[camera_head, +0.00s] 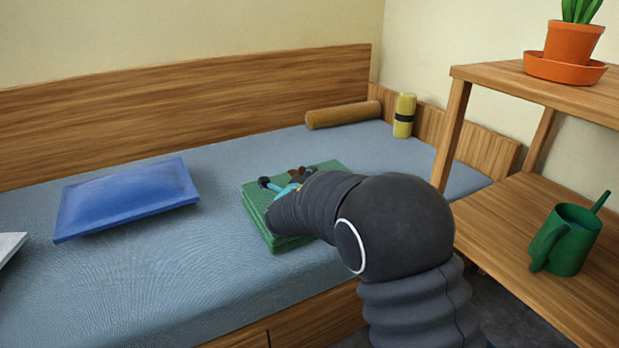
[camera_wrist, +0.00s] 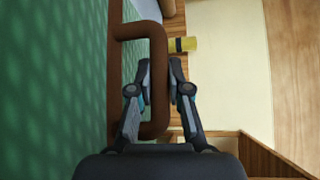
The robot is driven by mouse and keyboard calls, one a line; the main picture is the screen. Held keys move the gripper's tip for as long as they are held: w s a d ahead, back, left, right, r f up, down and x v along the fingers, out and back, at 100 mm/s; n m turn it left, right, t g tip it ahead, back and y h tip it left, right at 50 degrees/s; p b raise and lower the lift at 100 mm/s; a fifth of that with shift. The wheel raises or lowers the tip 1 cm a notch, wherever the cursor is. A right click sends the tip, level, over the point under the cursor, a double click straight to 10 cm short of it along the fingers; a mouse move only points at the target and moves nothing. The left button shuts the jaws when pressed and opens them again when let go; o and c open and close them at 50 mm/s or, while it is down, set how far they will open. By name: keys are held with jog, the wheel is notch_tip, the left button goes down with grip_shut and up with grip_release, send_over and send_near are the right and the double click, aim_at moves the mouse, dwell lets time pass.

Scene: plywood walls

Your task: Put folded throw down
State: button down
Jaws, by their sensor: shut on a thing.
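The folded throw (camera_head: 255,205) is a green, layered square on the bed near its front edge, partly hidden behind my arm in the head view. In the wrist view the throw (camera_wrist: 55,90) fills the left side, with a brown strap-like handle (camera_wrist: 159,105) standing out from it. My gripper (camera_head: 291,183) is over the top of the throw. In the wrist view my gripper (camera_wrist: 160,68) has its fingers on both sides of the brown handle and is shut on it. The throw looks flat and level; whether its underside touches the bed is hard to tell.
The bed (camera_head: 130,270) has a blue cushion (camera_head: 127,198) at left, a wooden roll (camera_head: 343,114) and a yellow cylinder (camera_head: 404,116) at the back right. A wooden shelf (camera_head: 500,215) at right holds a green watering can (camera_head: 566,240) and a potted plant (camera_head: 573,45). Bed space beside the cushion is clear.

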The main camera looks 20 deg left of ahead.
jog(key=c, duration=1.1)
grip_release()
jog(key=shift+f, duration=0.1)
jog(key=shift+s, duration=0.1)
jog(key=s, duration=0.4)
jog(key=s+d+r, duration=0.1)
jog(key=s, duration=0.2)
jog(key=s+r, duration=0.1)
jog(key=s, duration=0.3)
jog(key=shift+s+d+p, duration=0.15)
jog(key=shift+s+p, duration=0.15)
